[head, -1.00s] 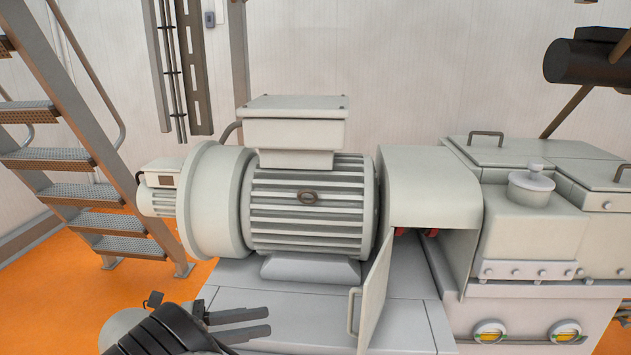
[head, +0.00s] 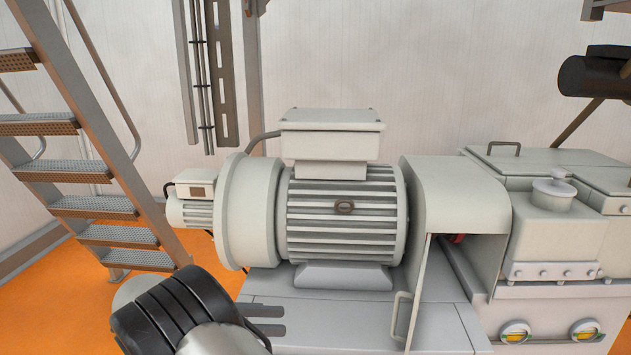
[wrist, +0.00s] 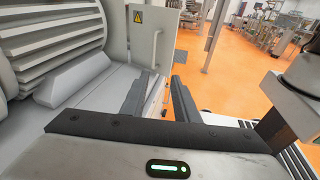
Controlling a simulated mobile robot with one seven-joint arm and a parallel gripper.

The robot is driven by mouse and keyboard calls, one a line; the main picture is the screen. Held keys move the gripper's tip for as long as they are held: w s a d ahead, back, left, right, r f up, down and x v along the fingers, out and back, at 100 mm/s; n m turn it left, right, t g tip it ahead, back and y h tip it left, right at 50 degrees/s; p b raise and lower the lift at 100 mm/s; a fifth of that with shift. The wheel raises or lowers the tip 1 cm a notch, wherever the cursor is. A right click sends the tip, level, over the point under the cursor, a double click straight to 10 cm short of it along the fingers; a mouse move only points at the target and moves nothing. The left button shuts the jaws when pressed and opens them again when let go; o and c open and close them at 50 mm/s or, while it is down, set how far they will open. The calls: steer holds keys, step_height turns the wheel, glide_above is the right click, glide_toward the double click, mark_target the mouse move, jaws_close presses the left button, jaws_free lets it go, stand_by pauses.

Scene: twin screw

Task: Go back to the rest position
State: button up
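My gripper (head: 281,320) is at the lower left of the head view, in front of the grey base under the motor. Its two dark fingers are apart with nothing between them. They also show apart in the wrist view (wrist: 163,82), where the open guard door (wrist: 147,35) with its handle and warning sign stands beyond them. In the head view this door (head: 416,290) hangs open below the cover (head: 455,195), with part of a red item inside. The fingers are left of the door and apparently clear of it.
The ribbed motor (head: 345,215) stands just behind my gripper. Metal stairs (head: 85,165) rise at the left. The feeder housing (head: 555,235) with lids and gauges is at the right. Open orange floor (wrist: 235,85) lies beyond the fingers in the wrist view.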

steer(key=s+d+r+m+g+y+p, duration=0.2)
steer(key=d+r+m+y, duration=0.2)
steer(key=d+r, duration=0.35)
steer(key=s+d+r+m+g+y+p, duration=0.2)
steer(key=d+r+m+y, duration=0.15)
steer(key=d+r, duration=0.4)
steer(key=s+d+r+m+t+y+p, duration=0.2)
steer(key=s+d+r+m+t+y, duration=0.1)
steer(key=s+m, duration=0.3)
steer(key=s+d+r+m+t+y+p, duration=0.2)
steer(key=s+d+r+m+t+y, duration=0.1)
steer(key=s, duration=0.5)
steer(key=d+m+t+y, duration=0.1)
steer(key=d+m+y, duration=0.1)
steer(key=shift+s+r+m, duration=0.25)
steer(key=shift+s+m, duration=0.1)
steer(key=shift+s, duration=0.05)
steer(key=shift+s, duration=0.1)
